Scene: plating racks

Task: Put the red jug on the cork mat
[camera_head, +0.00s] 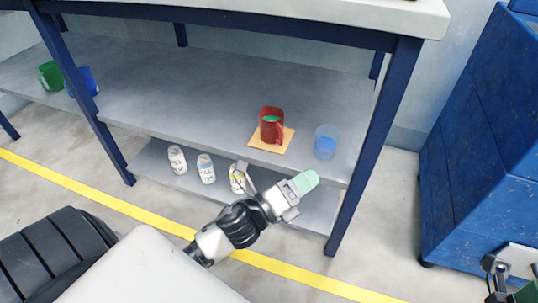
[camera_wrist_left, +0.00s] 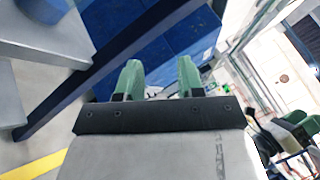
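The red jug (camera_head: 267,125) stands upright on the cork mat (camera_head: 256,144) on the middle shelf of the rack, in the head view. Its handle faces right, and something green shows inside it. My left gripper (camera_head: 306,182) is in front of the shelf, below and right of the jug and apart from it. In the left wrist view my left gripper (camera_wrist_left: 157,82) has its two green fingers apart with nothing between them. My right gripper (camera_head: 498,284) shows only in part at the lower right corner, and its fingers cannot be made out.
A translucent blue cup (camera_head: 326,142) stands right of the mat. A green cup (camera_head: 50,76) and a blue cup (camera_head: 88,82) stand at the shelf's left. Several white bottles (camera_head: 206,169) are on the lower shelf. A blue cabinet (camera_head: 480,140) stands at right. A rack leg (camera_head: 372,150) is near my gripper.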

